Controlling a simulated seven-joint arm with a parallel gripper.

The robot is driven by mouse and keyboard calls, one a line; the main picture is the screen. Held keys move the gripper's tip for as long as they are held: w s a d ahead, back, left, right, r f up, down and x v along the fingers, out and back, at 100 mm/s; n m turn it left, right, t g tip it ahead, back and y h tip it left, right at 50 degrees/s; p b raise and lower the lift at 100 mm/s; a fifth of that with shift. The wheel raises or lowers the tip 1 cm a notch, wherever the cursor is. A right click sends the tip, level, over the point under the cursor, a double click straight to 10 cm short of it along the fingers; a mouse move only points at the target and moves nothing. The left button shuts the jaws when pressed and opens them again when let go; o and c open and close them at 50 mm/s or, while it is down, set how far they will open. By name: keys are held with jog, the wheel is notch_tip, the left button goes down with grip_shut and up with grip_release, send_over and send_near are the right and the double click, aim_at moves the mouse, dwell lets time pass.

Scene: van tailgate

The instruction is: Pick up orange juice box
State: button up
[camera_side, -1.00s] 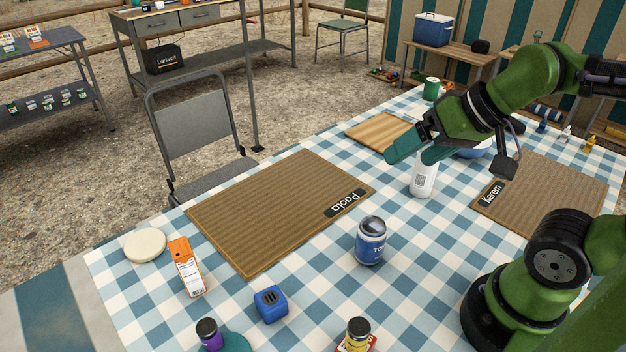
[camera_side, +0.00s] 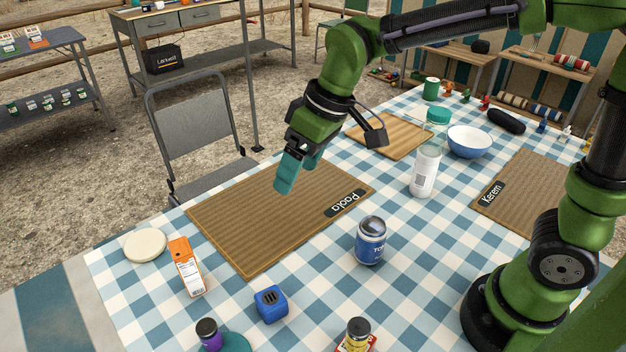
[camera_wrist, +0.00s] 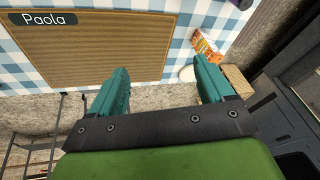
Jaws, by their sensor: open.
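In the wrist view the orange juice box (camera_wrist: 204,44) shows at the upper right, beyond the right fingertip. My gripper (camera_side: 287,181) has teal fingers and hangs above the Paola mat, up and to the right of the box, apart from it. In the wrist view my gripper (camera_wrist: 160,78) is open with nothing between its fingers.
The Paola mat (camera_side: 262,228) lies under my gripper. The cream disc (camera_side: 145,245) is left of the box. A blue cube (camera_side: 271,304), a blue can (camera_side: 370,241) and a white bottle (camera_side: 425,171) stand to the right. A grey chair (camera_side: 198,130) is at the table's far edge.

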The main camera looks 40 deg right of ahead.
aim_at(184, 246)
jog(key=w+a+f+n+g+y, duration=0.1)
jog(key=w+a+n, duration=0.3)
jog(key=a+n, duration=0.25)
jog(key=w+a+f+n+g, duration=0.1)
jog(key=w+a+n, duration=0.4)
jog(key=a, duration=0.3)
jog(key=x, duration=1.1)
jog(key=shift+s+f, duration=0.1)
jog(key=shift+f, duration=0.05)
jog(key=shift+x, duration=2.65)
jog(key=c, duration=1.2)
